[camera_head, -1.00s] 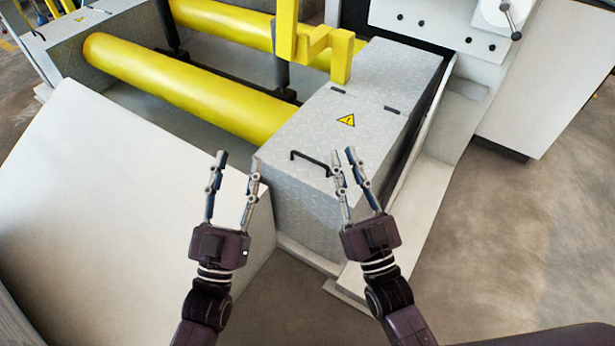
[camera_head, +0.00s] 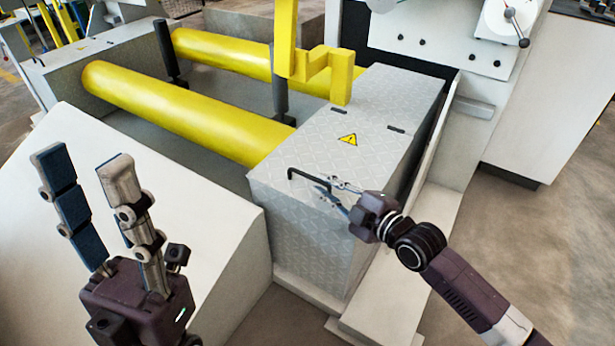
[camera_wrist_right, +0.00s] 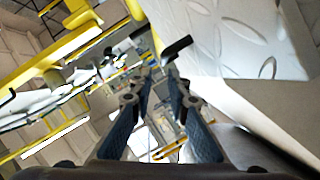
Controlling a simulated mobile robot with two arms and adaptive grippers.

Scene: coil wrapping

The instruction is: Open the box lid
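The box (camera_head: 310,235) is grey diamond-plate metal. Its lid (camera_head: 310,150) lies closed, with a yellow warning triangle and a black bar handle (camera_head: 305,181) near its front edge. My right gripper (camera_head: 326,189) is at the front edge of the lid, its fingertips close to the right end of the handle. In the right wrist view the fingers (camera_wrist_right: 160,72) are apart, and the handle (camera_wrist_right: 177,47) shows just beyond the tips; I cannot tell whether they touch. My left gripper (camera_head: 86,165) is raised at lower left, open and empty, away from the box.
Two yellow rollers (camera_head: 185,110) lie left of the box. A yellow bracket (camera_head: 325,68) overhangs the lid's back left part. A white sloped panel (camera_head: 200,190) stands at the left front. A grey machine cabinet (camera_head: 560,110) stands at the right. Floor is clear at lower right.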

